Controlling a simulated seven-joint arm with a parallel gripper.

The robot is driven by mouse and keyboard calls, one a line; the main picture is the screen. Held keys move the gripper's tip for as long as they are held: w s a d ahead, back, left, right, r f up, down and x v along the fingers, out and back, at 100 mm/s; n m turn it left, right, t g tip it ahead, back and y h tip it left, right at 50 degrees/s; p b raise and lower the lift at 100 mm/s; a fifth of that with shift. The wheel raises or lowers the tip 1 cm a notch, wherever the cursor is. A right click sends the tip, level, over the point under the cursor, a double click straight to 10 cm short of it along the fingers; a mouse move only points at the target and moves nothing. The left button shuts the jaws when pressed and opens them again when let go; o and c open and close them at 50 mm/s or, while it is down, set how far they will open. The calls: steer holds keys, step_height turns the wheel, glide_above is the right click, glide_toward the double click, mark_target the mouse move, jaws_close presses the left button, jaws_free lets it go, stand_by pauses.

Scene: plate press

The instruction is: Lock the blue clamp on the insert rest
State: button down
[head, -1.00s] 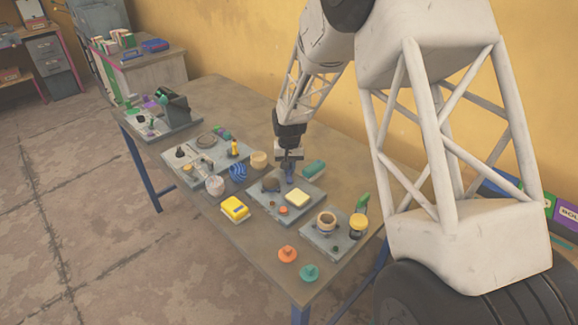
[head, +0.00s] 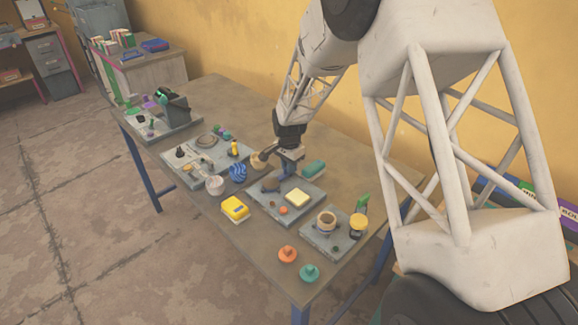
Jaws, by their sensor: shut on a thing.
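The blue clamp (head: 287,171) stands at the back edge of the middle grey plate (head: 305,206). It is small and partly hidden by my gripper. My gripper (head: 289,163) is shut on the clamp's upper part, above the plate. The same plate bears a cream-yellow block (head: 298,198), a dark brown piece (head: 270,185) and a small orange knob (head: 283,210). I cannot tell which of these parts is the insert rest, or whether the clamp is locked.
A teal cylinder (head: 313,168) lies right of my gripper, and a tan round piece (head: 259,160) is close on its left.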

steer(key=shift+m, duration=0.3)
steer(key=c, duration=1.1)
jaws_free()
steer(key=shift+r, duration=0.1)
step_height(320, 180, up, 7)
steer(key=shift+f, duration=0.15)
steer(key=shift+r, duration=0.5)
